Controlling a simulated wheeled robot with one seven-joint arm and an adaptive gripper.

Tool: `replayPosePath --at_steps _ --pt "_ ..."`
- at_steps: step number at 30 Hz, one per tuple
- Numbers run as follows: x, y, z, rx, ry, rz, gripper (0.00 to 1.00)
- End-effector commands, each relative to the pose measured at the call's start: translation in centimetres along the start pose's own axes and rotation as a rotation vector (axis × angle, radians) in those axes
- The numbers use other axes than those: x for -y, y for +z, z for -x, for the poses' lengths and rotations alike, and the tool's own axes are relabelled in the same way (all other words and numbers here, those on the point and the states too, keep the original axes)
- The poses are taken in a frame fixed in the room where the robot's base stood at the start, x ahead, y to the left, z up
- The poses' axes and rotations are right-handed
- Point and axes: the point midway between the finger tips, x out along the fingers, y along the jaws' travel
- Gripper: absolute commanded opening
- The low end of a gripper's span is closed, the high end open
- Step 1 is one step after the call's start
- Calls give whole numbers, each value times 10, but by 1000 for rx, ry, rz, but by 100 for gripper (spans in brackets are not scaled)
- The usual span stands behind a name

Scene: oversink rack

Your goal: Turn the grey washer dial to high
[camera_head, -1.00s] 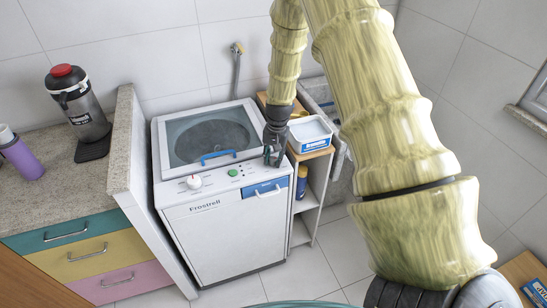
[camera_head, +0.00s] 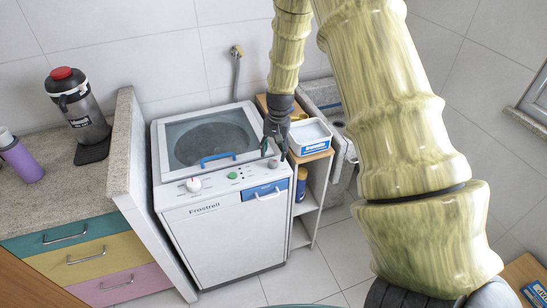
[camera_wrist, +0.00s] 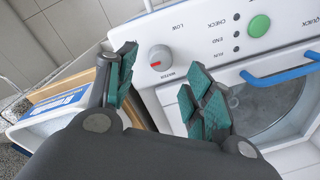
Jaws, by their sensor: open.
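The grey washer dial (camera_head: 273,163) is a small round knob at the right end of the washer's control panel (camera_head: 222,181). In the wrist view the dial (camera_wrist: 160,57) shows a red mark toward the picture's left side, with the word LOW printed to its upper right. My gripper (camera_head: 276,149) is just above and behind the dial in the head view. In the wrist view its green-padded fingers (camera_wrist: 168,86) are apart and empty, one on either side of the view of the dial. No finger visibly touches the dial.
The washer (camera_head: 225,240) also has a white knob (camera_head: 193,185), a green button (camera_head: 232,175) and a blue lid handle (camera_head: 218,158). A shelf on the right holds a white-and-blue tub (camera_head: 309,138). A granite-topped partition (camera_head: 126,140) stands at the left.

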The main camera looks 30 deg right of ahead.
Motion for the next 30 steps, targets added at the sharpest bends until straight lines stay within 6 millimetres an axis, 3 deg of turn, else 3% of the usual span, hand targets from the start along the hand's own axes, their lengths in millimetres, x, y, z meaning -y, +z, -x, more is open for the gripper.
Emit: replayPosePath --at_steps 6,13,30 --pt "1 -1 37 -3 -1 1 52" --pt "0 0 63 -1 -1 0 52" --pt "0 0 70 0 0 -1 52"
